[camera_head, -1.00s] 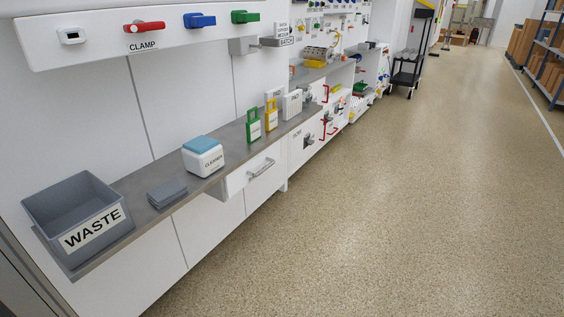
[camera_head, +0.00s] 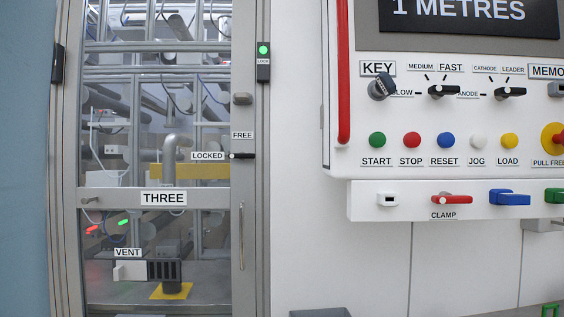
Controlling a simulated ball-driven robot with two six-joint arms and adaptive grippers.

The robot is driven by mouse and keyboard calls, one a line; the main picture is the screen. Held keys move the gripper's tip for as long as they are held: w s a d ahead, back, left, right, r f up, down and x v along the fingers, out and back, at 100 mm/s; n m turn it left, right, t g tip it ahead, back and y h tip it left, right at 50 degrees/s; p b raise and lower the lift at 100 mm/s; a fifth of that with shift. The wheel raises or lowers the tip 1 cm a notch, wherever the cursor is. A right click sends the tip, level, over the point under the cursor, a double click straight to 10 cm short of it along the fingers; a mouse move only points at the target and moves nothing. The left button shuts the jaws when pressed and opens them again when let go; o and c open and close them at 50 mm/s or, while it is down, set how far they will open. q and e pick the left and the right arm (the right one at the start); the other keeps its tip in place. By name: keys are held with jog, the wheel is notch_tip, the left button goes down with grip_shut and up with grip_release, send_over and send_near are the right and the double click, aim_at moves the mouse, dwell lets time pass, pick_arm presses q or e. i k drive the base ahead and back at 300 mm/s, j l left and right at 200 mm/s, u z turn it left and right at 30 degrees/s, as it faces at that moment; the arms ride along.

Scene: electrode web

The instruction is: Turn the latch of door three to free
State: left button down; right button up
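Door three (camera_head: 164,189) is a tall grey-framed glass door at the left of the head view, with a "THREE" label (camera_head: 163,198) on its crossbar. Its latch (camera_head: 242,156) is a small dark lever with a pale end on the door's right frame. The lever lies about level and points left at the "LOCKED" label (camera_head: 208,156). The "FREE" label (camera_head: 242,135) is just above the latch. The door looks closed. Neither of my grippers is in view.
A lock box (camera_head: 263,62) with a green light is above right of the latch. A vertical handle (camera_head: 241,236) is below it. A control panel (camera_head: 450,110) with keys and coloured buttons is on the right, above a clamp strip (camera_head: 440,214). A grey bin rim (camera_head: 318,312) shows at the bottom.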

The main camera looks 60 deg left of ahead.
aim_at(240, 197)
jog(key=u, duration=2.05)
